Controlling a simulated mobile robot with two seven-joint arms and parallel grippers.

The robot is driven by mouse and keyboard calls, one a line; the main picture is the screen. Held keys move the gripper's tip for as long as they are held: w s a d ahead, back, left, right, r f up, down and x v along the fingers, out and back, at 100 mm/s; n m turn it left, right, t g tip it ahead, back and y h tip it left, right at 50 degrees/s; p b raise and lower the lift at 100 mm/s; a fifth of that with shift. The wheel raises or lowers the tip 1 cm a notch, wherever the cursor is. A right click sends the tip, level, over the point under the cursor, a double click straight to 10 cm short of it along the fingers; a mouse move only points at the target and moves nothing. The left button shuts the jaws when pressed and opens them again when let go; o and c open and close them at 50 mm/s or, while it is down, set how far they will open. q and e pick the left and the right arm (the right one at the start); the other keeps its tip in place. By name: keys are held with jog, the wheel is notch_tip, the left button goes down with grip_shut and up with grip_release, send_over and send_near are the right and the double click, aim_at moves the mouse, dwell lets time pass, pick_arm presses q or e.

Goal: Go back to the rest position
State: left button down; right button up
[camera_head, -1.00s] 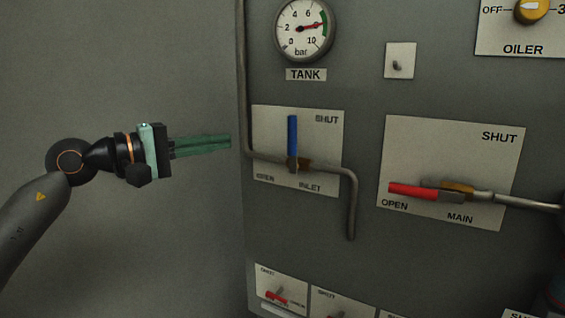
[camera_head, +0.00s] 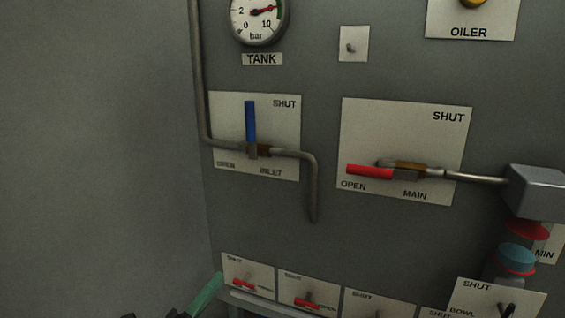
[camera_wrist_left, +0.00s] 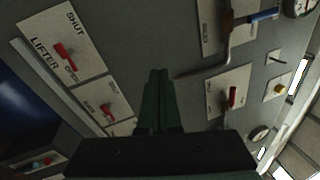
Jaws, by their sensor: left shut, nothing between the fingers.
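My left gripper (camera_head: 216,279) shows only as green fingers at the bottom edge of the head view, low and left of the small valve plates. In the left wrist view its fingers (camera_wrist_left: 159,74) are together with nothing between them. It is apart from the blue inlet handle (camera_head: 250,122), which stands upright on its plate. The red main handle (camera_head: 369,171) lies level, pointing to OPEN. My right gripper is not in view.
The grey panel carries a tank gauge (camera_head: 260,14), a bent pipe (camera_head: 313,190) and a small switch plate (camera_head: 353,44). Several small red-handled valves (camera_head: 245,284) line its lower edge. A grey box (camera_head: 538,192) juts out at right. The left side is bare wall.

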pick_arm(q)
jog(key=s+f+n+g+y, duration=0.3)
jog(key=s+f+n+g, duration=0.1)
jog(key=s+f+n, duration=0.85)
jog(key=s+f+n+g+y, duration=0.3)
jog(key=s+f+n+g, duration=0.2)
jog(key=s+f+n, duration=0.8)
jog(key=a+r+m+p, duration=0.1)
jog(key=a+r+p, duration=0.2)
jog(key=r+p, duration=0.5)
jog(key=p, duration=0.7)
jog(key=shift+w+a+m+y, duration=0.25)
jog(key=shift+w+m+y, duration=0.05)
jog(key=shift+m+y, duration=0.1)
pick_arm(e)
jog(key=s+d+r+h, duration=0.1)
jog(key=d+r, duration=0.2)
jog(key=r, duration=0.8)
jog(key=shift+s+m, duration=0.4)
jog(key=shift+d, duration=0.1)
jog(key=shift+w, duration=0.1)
